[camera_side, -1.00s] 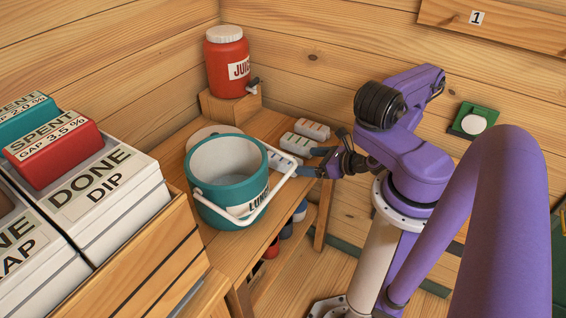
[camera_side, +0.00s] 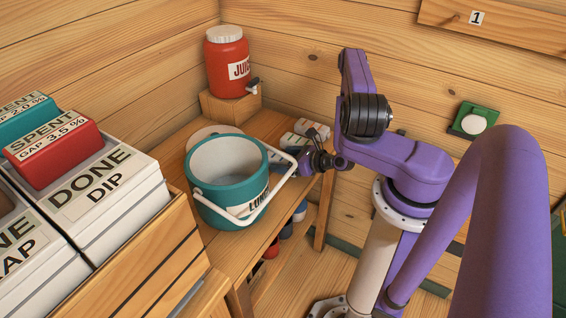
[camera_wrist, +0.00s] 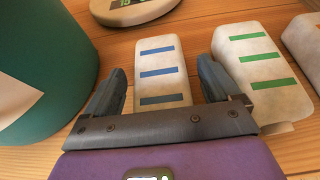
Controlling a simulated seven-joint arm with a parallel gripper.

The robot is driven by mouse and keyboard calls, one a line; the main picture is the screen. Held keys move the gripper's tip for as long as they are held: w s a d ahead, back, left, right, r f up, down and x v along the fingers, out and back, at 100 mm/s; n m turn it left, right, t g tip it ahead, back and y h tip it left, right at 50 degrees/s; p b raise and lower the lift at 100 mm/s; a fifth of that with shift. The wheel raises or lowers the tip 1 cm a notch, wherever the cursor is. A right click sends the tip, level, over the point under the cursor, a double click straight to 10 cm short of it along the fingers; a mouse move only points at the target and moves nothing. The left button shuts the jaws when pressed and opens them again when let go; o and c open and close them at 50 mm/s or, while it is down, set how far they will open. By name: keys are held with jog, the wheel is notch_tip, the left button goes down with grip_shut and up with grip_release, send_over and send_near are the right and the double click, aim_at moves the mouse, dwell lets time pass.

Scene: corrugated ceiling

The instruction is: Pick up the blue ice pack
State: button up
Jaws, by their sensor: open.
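The blue ice pack (camera_wrist: 160,72) is a pale block with several blue stripes, lying flat on the wooden bench. In the wrist view it lies between the two fingers of my gripper (camera_wrist: 162,66), which is open. A gap shows on the pack's left, and the right finger is close to its right edge. The near end of the pack is hidden behind my gripper's palm. In the side view my gripper (camera_side: 304,162) is low over the bench, beside the teal bucket's handle, and hides much of the pack.
A pale pack with green stripes (camera_wrist: 252,62) lies just right of my right finger. Another pale pack (camera_wrist: 306,38) is farther right. The teal bucket (camera_side: 226,197) stands close on the left with its white handle tilted out. A round pale lid (camera_wrist: 133,7) lies behind. A red juice jug (camera_side: 226,62) stands farther back.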

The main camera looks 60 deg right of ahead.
jog(key=shift+w, duration=0.2)
jog(key=c, duration=1.2)
jog(key=shift+c, duration=0.2)
